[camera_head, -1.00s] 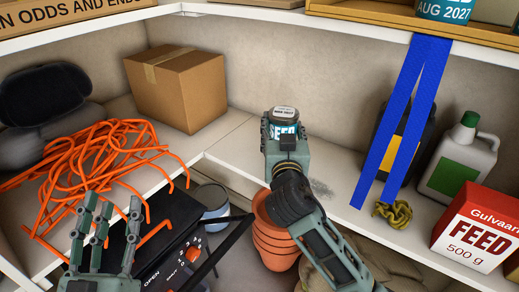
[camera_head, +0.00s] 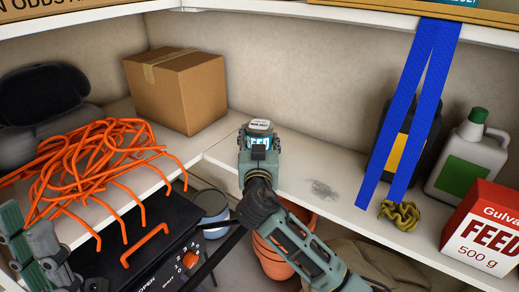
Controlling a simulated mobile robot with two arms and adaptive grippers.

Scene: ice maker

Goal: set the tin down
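The tin (camera_head: 260,126) has a pale lid with dark print and a teal label with white letters, mostly hidden by the gripper. My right gripper (camera_head: 259,142) is shut on it, reaching up from the bottom of the view. The tin is upright over the right-hand shelf (camera_head: 300,165), near the inner corner. I cannot tell whether its base touches the shelf, because the gripper hides it. My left gripper (camera_head: 32,240) is at the lower left edge, partly cut off, with its fingers apart and empty.
A cardboard box (camera_head: 178,92) stands left of the tin. Orange cords (camera_head: 90,165) lie on the left shelf.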

